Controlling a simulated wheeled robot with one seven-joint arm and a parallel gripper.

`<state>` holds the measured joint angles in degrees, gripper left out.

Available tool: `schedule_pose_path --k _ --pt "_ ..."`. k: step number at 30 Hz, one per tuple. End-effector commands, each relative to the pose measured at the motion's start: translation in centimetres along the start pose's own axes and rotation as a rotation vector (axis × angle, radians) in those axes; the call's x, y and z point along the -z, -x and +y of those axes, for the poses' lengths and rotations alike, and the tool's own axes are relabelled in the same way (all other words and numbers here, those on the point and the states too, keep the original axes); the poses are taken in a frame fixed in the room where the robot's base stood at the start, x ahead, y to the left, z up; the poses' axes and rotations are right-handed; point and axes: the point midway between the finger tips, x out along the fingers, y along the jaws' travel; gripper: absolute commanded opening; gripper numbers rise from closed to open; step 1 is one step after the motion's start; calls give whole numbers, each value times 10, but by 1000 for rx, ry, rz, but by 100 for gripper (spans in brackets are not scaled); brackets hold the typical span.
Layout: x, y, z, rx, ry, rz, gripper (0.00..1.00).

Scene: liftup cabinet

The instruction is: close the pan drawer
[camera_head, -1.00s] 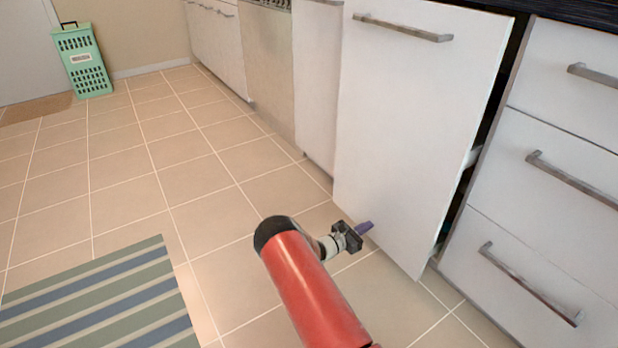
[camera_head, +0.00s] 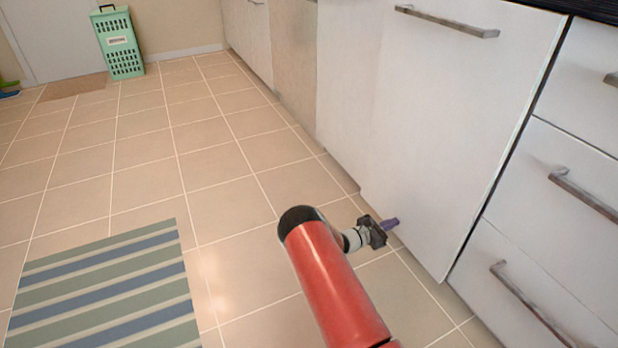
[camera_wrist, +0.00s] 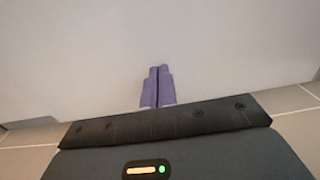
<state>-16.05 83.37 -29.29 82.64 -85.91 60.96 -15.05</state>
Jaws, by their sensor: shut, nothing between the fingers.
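The pan drawer (camera_head: 440,130) is a tall white front with a horizontal metal handle (camera_head: 446,21) near its top. In the head view it stands almost level with the cabinet fronts beside it, with only a thin dark line along its right edge. My gripper (camera_head: 392,224) has purple fingers and is at the lower part of the drawer front. In the wrist view the fingers (camera_wrist: 157,86) are together, with nothing between them, pointing at the plain white front (camera_wrist: 160,40). I cannot tell whether the tips touch it.
A stack of white drawers (camera_head: 560,190) with metal handles stands to the right. White cabinets (camera_head: 345,80) continue to the left. A striped rug (camera_head: 110,290) lies at lower left, and a green basket (camera_head: 119,45) stands far back. The tiled floor between is clear.

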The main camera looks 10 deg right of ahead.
Motion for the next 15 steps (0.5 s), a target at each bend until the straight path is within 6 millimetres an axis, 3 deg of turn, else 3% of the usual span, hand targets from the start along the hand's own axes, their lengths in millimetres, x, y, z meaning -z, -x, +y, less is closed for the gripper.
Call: schedule_pose_path --k 15 --pt "0 -9 0 0 0 -1 0"
